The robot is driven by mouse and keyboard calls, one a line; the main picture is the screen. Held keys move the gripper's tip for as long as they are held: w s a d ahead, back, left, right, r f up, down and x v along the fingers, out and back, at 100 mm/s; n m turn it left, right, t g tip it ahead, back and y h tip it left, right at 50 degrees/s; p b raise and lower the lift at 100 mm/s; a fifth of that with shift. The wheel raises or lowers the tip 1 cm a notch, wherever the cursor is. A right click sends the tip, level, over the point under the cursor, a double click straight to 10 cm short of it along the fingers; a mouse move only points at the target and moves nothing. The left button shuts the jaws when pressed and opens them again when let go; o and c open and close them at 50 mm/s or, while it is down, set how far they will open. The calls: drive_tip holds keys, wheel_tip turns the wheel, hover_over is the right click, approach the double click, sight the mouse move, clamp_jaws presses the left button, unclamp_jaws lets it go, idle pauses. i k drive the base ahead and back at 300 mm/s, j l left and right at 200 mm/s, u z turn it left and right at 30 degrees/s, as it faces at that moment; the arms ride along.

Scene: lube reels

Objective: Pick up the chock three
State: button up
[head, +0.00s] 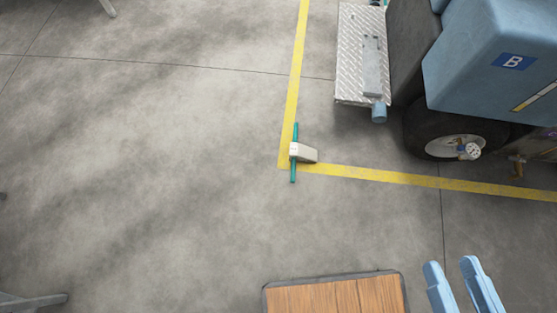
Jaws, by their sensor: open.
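A small pale wedge-shaped chock (308,153) with a teal bar across its left end lies on the floor, at the corner of the yellow lines. I cannot read a number on it. My gripper (451,264) shows as two light blue fingers at the bottom right. The fingers are apart with nothing between them. The gripper is well to the lower right of the chock in the picture and not touching it.
A blue vehicle (470,65) with a black wheel (418,130) and a metal tread-plate step (350,70) stands at upper right. A wood-topped surface with a dark rim (333,277) is at the bottom. The concrete floor (150,170) at left is mostly clear.

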sight(298, 152)
drive_tip(key=k+j+u, duration=0.1)
drive_tip(key=k+j, duration=0.25)
drive_tip(key=i+l, duration=0.3)
drive_tip(key=k+j, duration=0.1)
drive_tip(key=i+l, duration=0.35)
drive_tip(key=i, duration=0.25)
drive_tip(key=i+l+u, duration=0.1)
drive_tip(key=i+l, duration=0.3)
drive_tip(key=i, duration=0.15)
drive_tip(key=i+u, duration=0.15)
drive_tip(key=u, duration=1.2)
